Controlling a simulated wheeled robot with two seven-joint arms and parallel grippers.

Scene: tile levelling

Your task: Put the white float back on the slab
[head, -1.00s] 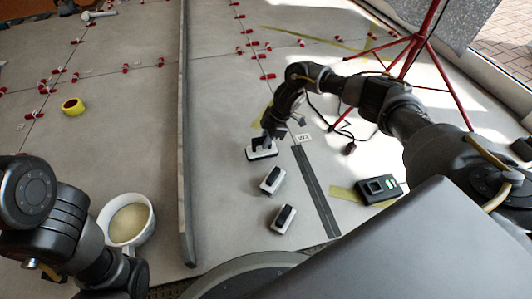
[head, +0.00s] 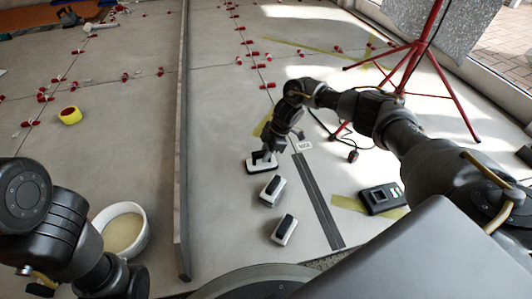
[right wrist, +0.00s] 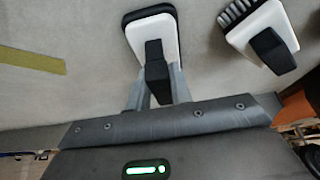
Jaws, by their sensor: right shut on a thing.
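The white float, a white plate with a dark rim and black handle, is at my right gripper (head: 268,154) in the head view; its plate (head: 255,167) is low at the slab (head: 225,130). In the right wrist view the float (right wrist: 138,32) lies ahead of the fingers, and the right gripper (right wrist: 158,88) is shut on its black handle. I cannot tell whether the plate touches the slab. My left arm shows at the lower left of the head view, but its gripper's fingers do not.
Two similar white blocks with black tops (head: 272,190) (head: 284,229) stand nearer me; one shows a ribbed edge in the wrist view (right wrist: 262,35). A dark strip (head: 318,200), a black device (head: 382,199) and a red tripod (head: 415,50) are right. A long grey bar (head: 183,140) and white bucket (head: 145,240) are left.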

